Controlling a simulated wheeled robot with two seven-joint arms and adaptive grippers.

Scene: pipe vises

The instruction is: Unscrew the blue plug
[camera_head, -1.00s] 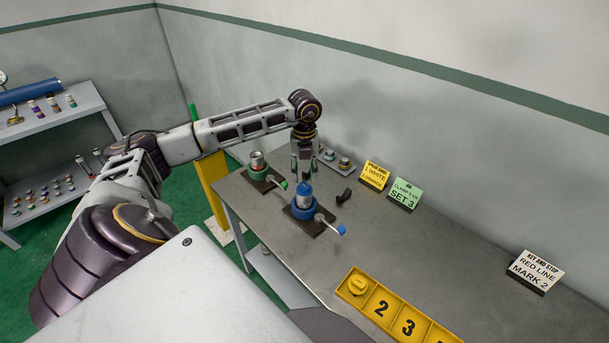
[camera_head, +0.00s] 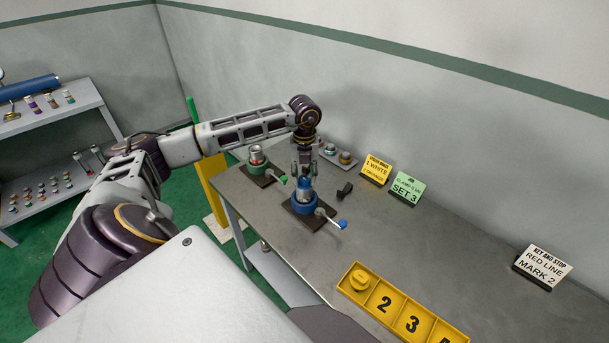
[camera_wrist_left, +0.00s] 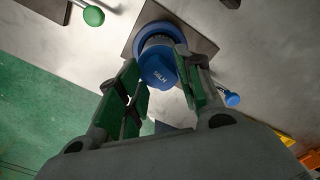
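The blue plug (camera_head: 304,183) sits on top of the pipe in the blue vise (camera_head: 304,206) on the bench. My left gripper (camera_head: 305,170) points down just above and around the plug's top. In the wrist view its green-padded fingers (camera_wrist_left: 160,90) are apart, one on each side of the plug's near part. I cannot tell whether either pad touches it. The vise's blue-knobbed handle (camera_head: 341,224) points to the lower right. My right gripper is not in view.
A green vise (camera_head: 258,168) holding a pipe stands left of the blue one. A small black part (camera_head: 345,190) lies to its right. Sign cards (camera_head: 406,189) stand behind, and a yellow numbered tray (camera_head: 372,289) lies in front. The bench's right side has free room.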

